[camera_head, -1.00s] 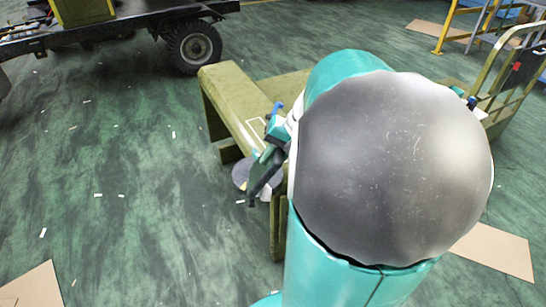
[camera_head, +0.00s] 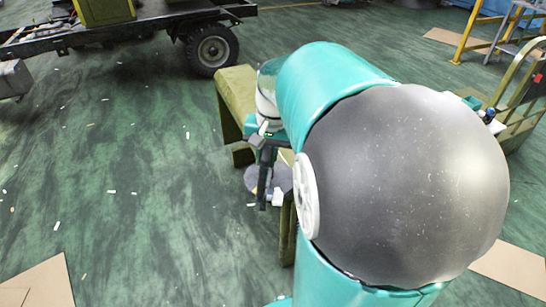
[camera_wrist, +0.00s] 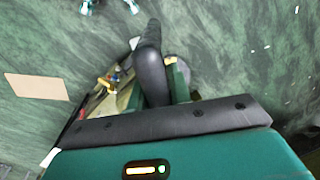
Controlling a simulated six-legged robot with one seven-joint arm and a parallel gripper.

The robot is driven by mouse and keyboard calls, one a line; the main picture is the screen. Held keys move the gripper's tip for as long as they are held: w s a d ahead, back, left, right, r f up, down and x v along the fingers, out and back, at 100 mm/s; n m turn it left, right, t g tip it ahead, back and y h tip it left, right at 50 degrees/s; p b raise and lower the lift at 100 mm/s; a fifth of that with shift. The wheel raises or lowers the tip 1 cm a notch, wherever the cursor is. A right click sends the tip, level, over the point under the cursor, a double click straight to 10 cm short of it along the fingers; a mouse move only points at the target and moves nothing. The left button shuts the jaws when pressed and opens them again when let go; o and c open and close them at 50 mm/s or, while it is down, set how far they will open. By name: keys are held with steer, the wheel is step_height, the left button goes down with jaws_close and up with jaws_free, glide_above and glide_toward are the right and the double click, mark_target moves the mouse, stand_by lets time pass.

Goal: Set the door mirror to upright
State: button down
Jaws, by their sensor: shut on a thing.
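My gripper (camera_head: 264,170) is at the left of my large teal and grey arm in the head view, beside the olive bench. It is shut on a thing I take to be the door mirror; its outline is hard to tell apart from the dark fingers. A grey round disc (camera_head: 282,177) shows just behind and right of the dark fingers, and may be the mirror's face. The fingertips' contact is not clear.
The olive bench (camera_head: 234,95) is mostly hidden behind my arm. A vehicle chassis with a wheel (camera_head: 211,50) stands behind it. Yellow steps (camera_head: 468,38) and an olive railed frame (camera_head: 520,100) are at right. Cardboard (camera_head: 38,283) lies front left; the green floor at left is open.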

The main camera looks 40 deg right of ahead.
steer(key=shift+w+a+r, duration=0.1)
steer(key=shift+w+a, duration=0.55)
steer(key=c, duration=1.3)
jaws_free()
steer(key=shift+w, duration=0.1)
steer(key=shift+s, duration=0.2)
steer(key=r, duration=0.4)
steer(key=s+d+r, duration=0.1)
steer(key=r, duration=0.8)
steer(key=shift+s+d+r, duration=0.2)
steer(key=shift+r, duration=0.15)
